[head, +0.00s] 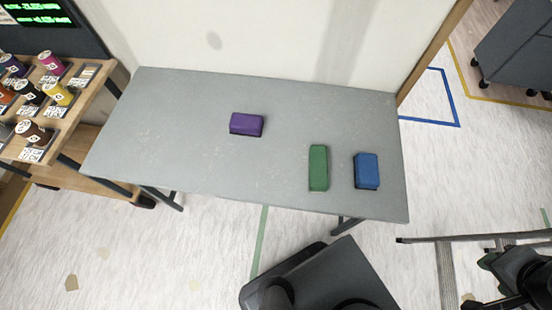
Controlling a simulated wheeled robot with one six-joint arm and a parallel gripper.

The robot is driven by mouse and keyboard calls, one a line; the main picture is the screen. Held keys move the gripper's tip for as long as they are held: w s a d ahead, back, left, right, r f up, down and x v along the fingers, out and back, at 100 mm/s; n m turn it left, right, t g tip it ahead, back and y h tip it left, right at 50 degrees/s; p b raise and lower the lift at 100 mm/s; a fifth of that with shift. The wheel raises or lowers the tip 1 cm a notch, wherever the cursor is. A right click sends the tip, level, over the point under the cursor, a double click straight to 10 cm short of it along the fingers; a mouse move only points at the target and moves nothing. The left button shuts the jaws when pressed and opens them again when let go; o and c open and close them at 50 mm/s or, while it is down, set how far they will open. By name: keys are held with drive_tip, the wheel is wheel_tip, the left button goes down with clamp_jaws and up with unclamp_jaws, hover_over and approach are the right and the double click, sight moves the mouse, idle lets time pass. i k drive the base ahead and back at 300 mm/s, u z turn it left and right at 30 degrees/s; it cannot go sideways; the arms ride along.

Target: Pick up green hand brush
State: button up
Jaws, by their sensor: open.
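The green hand brush (318,168) lies on the grey table (190,150), near its front edge and right of centre. It is a narrow block with its long side running front to back. A blue block-shaped brush (367,170) lies to its right with a small gap between them. A purple block-shaped brush (246,124) lies farther back and to the left. I cannot make out my gripper in the head view, and nothing covers the green brush.
A wooden rack (95,80) with several coloured spools stands at the left. A pale wall panel (270,40) rises behind the table. Metal rails (470,239) and dark equipment (520,275) are at the lower right. A dark cabinet on casters (515,50) stands at the upper right.

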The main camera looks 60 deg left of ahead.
sight(319, 154)
drive_tip(key=u, duration=0.75)
drive_tip(key=k, duration=1)
drive_tip(key=u, duration=0.55)
drive_tip(key=i, duration=1.1)
drive_tip(key=z, duration=0.55)
drive_tip(key=k, duration=0.95)
drive_tip(key=u, duration=1.3)
drive_tip(key=i, duration=0.45)
drive_tip(key=z, duration=0.1)
